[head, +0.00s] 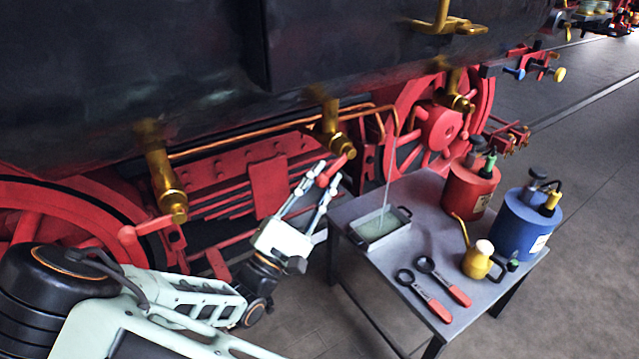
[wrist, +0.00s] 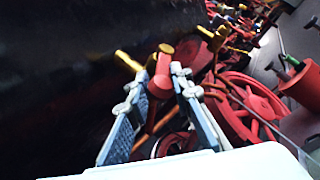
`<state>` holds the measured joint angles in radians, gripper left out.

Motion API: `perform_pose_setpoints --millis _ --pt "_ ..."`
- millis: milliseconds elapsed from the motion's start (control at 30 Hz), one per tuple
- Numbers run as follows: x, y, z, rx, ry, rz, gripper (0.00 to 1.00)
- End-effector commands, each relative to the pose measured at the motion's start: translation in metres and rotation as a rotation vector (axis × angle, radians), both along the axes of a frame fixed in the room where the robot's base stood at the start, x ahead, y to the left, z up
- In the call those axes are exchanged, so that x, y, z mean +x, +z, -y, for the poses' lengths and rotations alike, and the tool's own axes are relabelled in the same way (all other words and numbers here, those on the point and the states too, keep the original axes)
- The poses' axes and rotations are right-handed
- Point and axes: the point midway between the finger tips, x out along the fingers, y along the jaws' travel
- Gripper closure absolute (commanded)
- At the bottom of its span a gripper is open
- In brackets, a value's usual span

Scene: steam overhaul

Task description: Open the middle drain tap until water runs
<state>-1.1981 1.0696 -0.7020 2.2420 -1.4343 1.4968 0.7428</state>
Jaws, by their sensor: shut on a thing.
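The middle drain tap (head: 331,128) is a brass body under the black boiler side, with a red lever (head: 338,166) slanting down to the left. My gripper (head: 325,184) is shut on that red lever near its end. In the wrist view the lever (wrist: 161,88) lies between the two fingers (wrist: 166,88), its upper end by brass parts. A thin pale stream (head: 387,180) runs from the copper pipe's end beside the tap down into a metal tray (head: 407,216), which holds greenish liquid.
Another brass tap (head: 165,180) with a red lever is on the left, and a third (head: 456,92) on the right. The table (head: 345,212) carries a red can (head: 471,188), a blue can (head: 525,222), a yellow oiler (head: 478,262) and two red-handled wrenches (head: 432,298).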

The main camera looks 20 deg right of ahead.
Motion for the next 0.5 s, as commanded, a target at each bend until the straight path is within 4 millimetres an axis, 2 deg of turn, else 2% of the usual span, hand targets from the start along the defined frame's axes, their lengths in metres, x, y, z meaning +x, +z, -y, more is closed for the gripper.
perform_pose_setpoints --millis 100,500 --pt "0.0017 -0.0081 0.0029 -0.076 0.001 0.022 1.0" --pt "0.0035 -0.013 0.0085 -0.198 0.001 0.064 1.0"
